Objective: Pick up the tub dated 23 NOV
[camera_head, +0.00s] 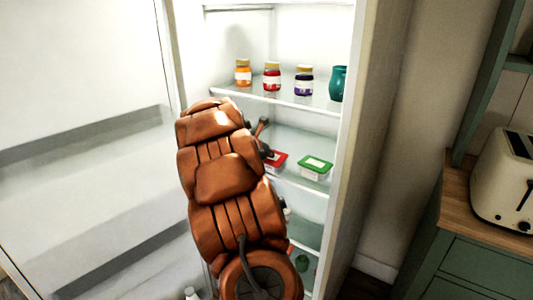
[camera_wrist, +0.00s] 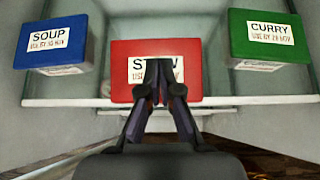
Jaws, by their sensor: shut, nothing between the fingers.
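Three lidded tubs stand in a row in the wrist view. The blue tub (camera_wrist: 88,25) at left is labelled SOUP, the red tub (camera_wrist: 190,52) in the middle reads as STEW, and the green tub (camera_wrist: 245,45) at right is labelled CURRY. Small use-by dates show on the blue and green lids but are too blurred to read surely; my fingers cover the red one's date. My gripper (camera_wrist: 158,75) is shut and empty in front of the red lid; contact cannot be told. The head view shows the red tub (camera_head: 278,158) and green tub (camera_head: 315,163); my arm hides the blue one.
The tubs stand on a glass fridge shelf (camera_head: 288,141). The shelf above (camera_head: 262,93) holds three jars (camera_head: 272,76) and a teal pot (camera_head: 338,84). The fridge's side wall (camera_head: 345,140) is close right of the green tub. The open door (camera_head: 80,80) is at left.

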